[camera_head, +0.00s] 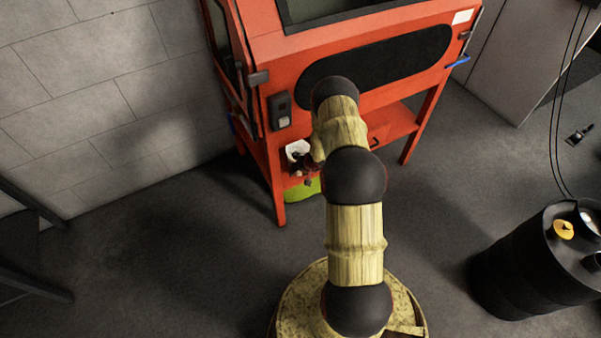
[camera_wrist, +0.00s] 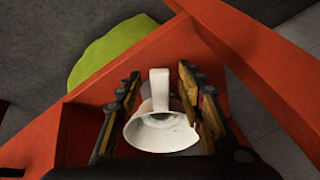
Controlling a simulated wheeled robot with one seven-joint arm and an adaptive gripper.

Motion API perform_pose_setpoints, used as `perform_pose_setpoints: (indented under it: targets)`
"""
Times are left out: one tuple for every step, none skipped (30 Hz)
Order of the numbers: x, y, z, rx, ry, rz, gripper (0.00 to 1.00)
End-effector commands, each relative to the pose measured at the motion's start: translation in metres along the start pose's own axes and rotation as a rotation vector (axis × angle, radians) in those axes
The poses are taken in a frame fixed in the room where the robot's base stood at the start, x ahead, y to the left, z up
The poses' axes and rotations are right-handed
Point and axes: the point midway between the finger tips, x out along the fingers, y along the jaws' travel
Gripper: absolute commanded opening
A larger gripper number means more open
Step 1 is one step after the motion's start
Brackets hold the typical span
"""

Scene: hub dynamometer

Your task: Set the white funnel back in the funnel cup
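The white funnel (camera_wrist: 160,132) is between the two fingers of my gripper (camera_wrist: 158,82) in the wrist view. Its wide mouth faces the camera, and a narrow white tab or stem points away toward the fingertips. The fingers stand apart on either side, close to the funnel; I cannot tell whether they press on it. In the head view a white shape, apparently the funnel (camera_head: 298,149), shows beside my gripper (camera_head: 303,168) at the left end of the red cabinet's low shelf. My arm hides part of this area. I cannot make out the funnel cup.
The red cabinet (camera_head: 300,52) stands on legs, with its shelf (camera_head: 398,121) and leg beams close around my gripper. A green object (camera_head: 303,190) lies below the shelf. A grey block wall (camera_head: 100,85) is at left. A black drum (camera_head: 535,265) stands at right. The floor between is clear.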

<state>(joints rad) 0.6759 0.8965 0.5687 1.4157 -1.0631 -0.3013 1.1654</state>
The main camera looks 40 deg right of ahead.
Motion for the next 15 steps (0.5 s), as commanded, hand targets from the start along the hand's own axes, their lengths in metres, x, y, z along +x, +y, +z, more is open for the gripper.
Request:
perform_pose_setpoints:
  targets:
    - [0.0009, 0.0000, 0.0002, 0.000, 0.000, 0.000, 0.38]
    - [0.0010, 0.0000, 0.0001, 0.000, 0.000, 0.000, 0.38]
    - [0.0009, -0.0001, 0.0001, 0.000, 0.000, 0.000, 0.38]
    - [0.0007, -0.0001, 0.0000, 0.000, 0.000, 0.000, 0.38]
    - [0.0006, -0.0001, 0.0000, 0.000, 0.000, 0.000, 0.38]
    - [0.0006, -0.0001, 0.0000, 0.000, 0.000, 0.000, 0.38]
    - [0.0005, -0.0001, 0.0001, 0.000, 0.000, 0.000, 0.38]
    - [0.0005, -0.0001, 0.0001, 0.000, 0.000, 0.000, 0.38]
    - [0.0005, -0.0001, 0.0001, 0.000, 0.000, 0.000, 0.36]
    - [0.0005, 0.0000, 0.0001, 0.000, 0.000, 0.000, 0.34]
    - [0.0005, 0.0000, 0.0001, 0.000, 0.000, 0.000, 0.32]
    - [0.0005, 0.0000, 0.0002, 0.000, 0.000, 0.000, 0.30]
    - [0.0005, 0.0000, 0.0001, 0.000, 0.000, 0.000, 0.28]
    - [0.0005, 0.0000, 0.0002, 0.000, 0.000, 0.000, 0.27]
    - [0.0005, 0.0000, 0.0002, 0.000, 0.000, 0.000, 0.24]
